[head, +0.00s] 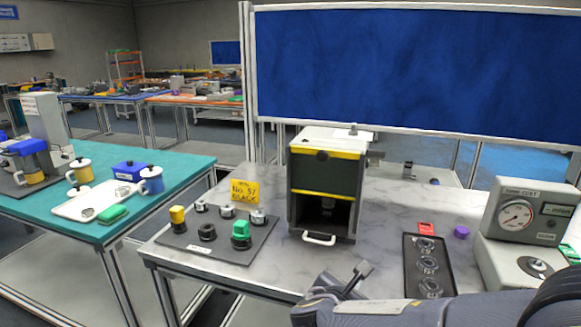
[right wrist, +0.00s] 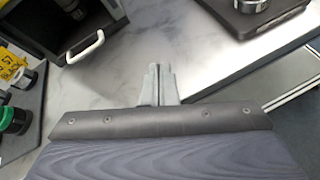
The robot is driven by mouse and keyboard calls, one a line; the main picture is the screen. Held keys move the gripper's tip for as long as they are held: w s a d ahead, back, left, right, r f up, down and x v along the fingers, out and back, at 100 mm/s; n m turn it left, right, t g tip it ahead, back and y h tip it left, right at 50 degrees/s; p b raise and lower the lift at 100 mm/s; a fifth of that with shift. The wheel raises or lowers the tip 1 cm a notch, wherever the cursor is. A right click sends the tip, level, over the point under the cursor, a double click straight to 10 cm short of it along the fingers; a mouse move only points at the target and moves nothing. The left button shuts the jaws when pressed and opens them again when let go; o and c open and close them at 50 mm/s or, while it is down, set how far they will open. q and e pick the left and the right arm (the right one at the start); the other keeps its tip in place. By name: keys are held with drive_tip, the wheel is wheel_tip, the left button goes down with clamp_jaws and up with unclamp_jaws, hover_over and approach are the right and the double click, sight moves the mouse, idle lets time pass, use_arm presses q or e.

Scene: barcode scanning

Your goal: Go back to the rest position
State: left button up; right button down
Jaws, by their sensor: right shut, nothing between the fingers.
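My right arm (head: 395,312) comes in from the right along the bottom of the head view. Its gripper (head: 364,268) is over the front part of the marble-topped table (head: 262,262). In the right wrist view the two fingers of this gripper (right wrist: 158,72) are together with nothing between them. My left gripper is not in view.
A black and yellow box (head: 326,170) with a white handle (head: 319,239) stands behind my gripper. A dark mat with several small parts (head: 186,247) lies left. A black tray (head: 410,262) and a gauge unit (head: 525,215) are right. A teal table (head: 165,207) stands far left.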

drive_tip(key=s+d+m+g+y+p, duration=0.2)
drive_tip(key=s+d+m+g, duration=0.4)
drive_tip(key=s+d+m, duration=0.75)
drive_tip(key=s+a+r+m+y+p, duration=0.1)
drive_tip(key=s+a+m+y, duration=0.2)
drive_tip(key=s+m, duration=0.3)
drive_tip(key=s+a+r+m+y+p, duration=0.2)
drive_tip(key=s+a+m+y, duration=0.1)
drive_tip(key=s+m+y, duration=0.2)
drive_tip(key=s+m, duration=0.2)
drive_tip(key=m, duration=0.2)
drive_tip(key=shift+t, duration=0.3)
